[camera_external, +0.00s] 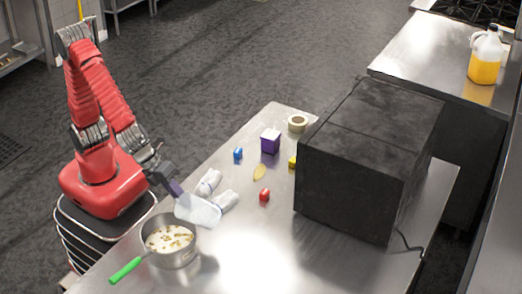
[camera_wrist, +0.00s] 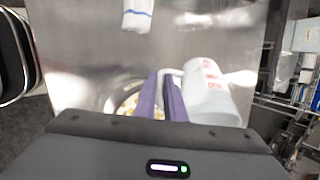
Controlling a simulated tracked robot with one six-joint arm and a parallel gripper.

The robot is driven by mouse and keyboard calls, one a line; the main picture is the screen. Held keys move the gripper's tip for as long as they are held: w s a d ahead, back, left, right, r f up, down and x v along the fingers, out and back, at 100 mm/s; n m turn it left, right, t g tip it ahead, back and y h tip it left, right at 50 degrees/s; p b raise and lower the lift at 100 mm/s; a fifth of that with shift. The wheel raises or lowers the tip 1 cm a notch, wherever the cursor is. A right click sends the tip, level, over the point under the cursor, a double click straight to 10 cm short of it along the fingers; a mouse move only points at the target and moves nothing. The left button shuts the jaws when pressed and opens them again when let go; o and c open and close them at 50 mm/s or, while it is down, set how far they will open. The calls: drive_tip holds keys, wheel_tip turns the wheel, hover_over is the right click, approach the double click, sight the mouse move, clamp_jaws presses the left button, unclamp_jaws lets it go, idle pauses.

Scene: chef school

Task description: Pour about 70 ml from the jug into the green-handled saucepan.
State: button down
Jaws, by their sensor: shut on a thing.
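The jug (camera_external: 198,211) is whitish, and red markings show on its side in the wrist view (camera_wrist: 212,88). My gripper (camera_external: 174,188) is shut on the jug's handle, with its purple fingers (camera_wrist: 162,96) around it. The jug is held tilted, close above the saucepan's far right rim. The metal saucepan (camera_external: 170,259) stands on the table with its green handle (camera_external: 125,270) toward the lower left. It holds pale liquid with brownish bits. In the wrist view the saucepan (camera_wrist: 113,101) is partly hidden by my fingers. No stream is clearly visible.
Rolled white cloths (camera_external: 208,182) lie just behind the jug. Small blocks, a purple box (camera_external: 270,141) and a tape roll (camera_external: 297,123) lie farther back. A large black box (camera_external: 355,170) fills the table's right side. The metal table (camera_external: 235,262) is bare at the front.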

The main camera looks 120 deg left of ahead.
drive_tip(key=shift+f+t+y, duration=0.55)
drive_tip(key=shift+t+y, duration=0.05)
drive_tip(key=shift+t, duration=0.1)
drive_tip(key=shift+w+a+r+t+y+p, duration=0.2)
drive_tip(key=shift+r+t+y+p, duration=0.15)
drive_tip(key=shift+t+y+p, duration=0.2)
drive_tip(key=shift+r+t+y+p, duration=0.3)
drive_tip(key=shift+t+y+p, duration=0.15)
drive_tip(key=shift+t, duration=0.2)
drive_tip(key=shift+s+d+r+t+y+p, duration=0.4)
drive_tip(key=shift+s+d+t+y+p, duration=0.15)
drive_tip(key=shift+t, duration=0.25)
idle(1.2)
drive_tip(key=shift+w+a, duration=0.1)
drive_tip(key=shift+w+a+f+g+h, duration=0.3)
drive_tip(key=shift+w+a+g+h, duration=0.25)
drive_tip(key=shift+a+g, duration=0.25)
drive_tip(key=shift+s+d+f+g+h, duration=0.2)
drive_tip(key=shift+f+g+h, duration=0.3)
drive_tip(key=shift+g, duration=0.2)
drive_tip(key=shift+f+g+h, duration=0.2)
drive_tip(key=shift+g+h, duration=0.3)
drive_tip(key=shift+s+d+r+n+g+h+b, duration=0.15)
drive_tip(key=shift+r+n+g+h+b, duration=0.15)
drive_tip(key=shift+r+g+h+b, duration=0.25)
idle(0.9)
